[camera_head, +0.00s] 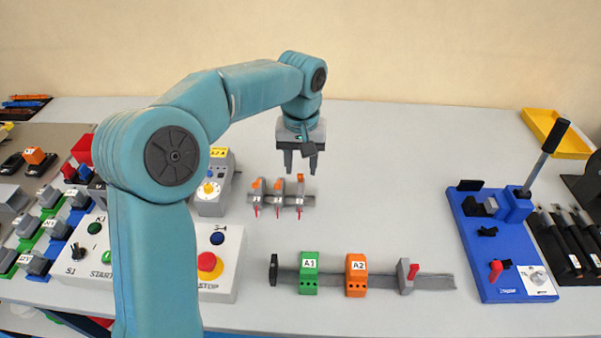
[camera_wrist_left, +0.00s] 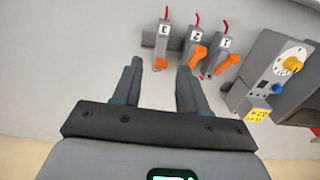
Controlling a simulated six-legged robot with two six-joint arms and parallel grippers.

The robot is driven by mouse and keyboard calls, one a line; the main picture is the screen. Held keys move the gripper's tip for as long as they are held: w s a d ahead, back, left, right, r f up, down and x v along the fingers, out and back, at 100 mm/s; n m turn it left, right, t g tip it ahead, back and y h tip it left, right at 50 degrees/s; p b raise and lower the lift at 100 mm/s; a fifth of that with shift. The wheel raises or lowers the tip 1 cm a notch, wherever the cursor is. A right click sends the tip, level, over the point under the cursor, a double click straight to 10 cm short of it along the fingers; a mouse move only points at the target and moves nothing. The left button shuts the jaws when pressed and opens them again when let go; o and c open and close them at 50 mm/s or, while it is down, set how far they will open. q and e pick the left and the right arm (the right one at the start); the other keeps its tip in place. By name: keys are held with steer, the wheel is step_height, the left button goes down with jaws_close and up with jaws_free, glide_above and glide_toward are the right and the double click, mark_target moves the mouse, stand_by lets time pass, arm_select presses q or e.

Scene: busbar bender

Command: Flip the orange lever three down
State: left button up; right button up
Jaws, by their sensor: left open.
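Three small grey switch blocks with orange levers stand in a row on a grey rail. In the left wrist view they are labelled 3, 2 and 1 from left to right. Orange lever three (camera_wrist_left: 162,62) looks short there; in the head view it is the rightmost one (camera_head: 300,177). Orange lever two (camera_wrist_left: 196,56) and orange lever one (camera_wrist_left: 228,63) show longer and slanted in the wrist view. My left gripper (camera_head: 301,170) is open and empty, just behind and above lever three. In the wrist view lever three shows between its fingertips (camera_wrist_left: 160,68). Contact cannot be told.
A grey box with a yellow dial (camera_head: 208,190) stands left of the switches. In front is a rail with the green A1 block (camera_head: 309,272) and orange A2 block (camera_head: 356,275). A blue bender (camera_head: 500,250) stands at right. The table behind the switches is clear.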

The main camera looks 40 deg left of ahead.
arm_select(q)
steer(key=shift+f, duration=1.15)
steer(key=shift+c, duration=0.3)
jaws_close()
steer(key=t+y+b, duration=0.1)
steer(key=b, duration=0.4)
steer(key=s+d+f+t+y+b, duration=0.1)
steer(key=t+b, duration=0.1)
steer(key=b, duration=0.3)
steer(key=s+f+t+y+b, duration=0.1)
steer(key=t+b, duration=0.1)
steer(key=b, duration=0.3)
steer(key=shift+s+d+f, duration=0.15)
steer(key=shift+f, duration=0.05)
steer(key=shift+s+r+t+y+b, duration=0.15)
steer(key=shift+t+y+b, duration=0.2)
steer(key=shift+b, duration=0.6)
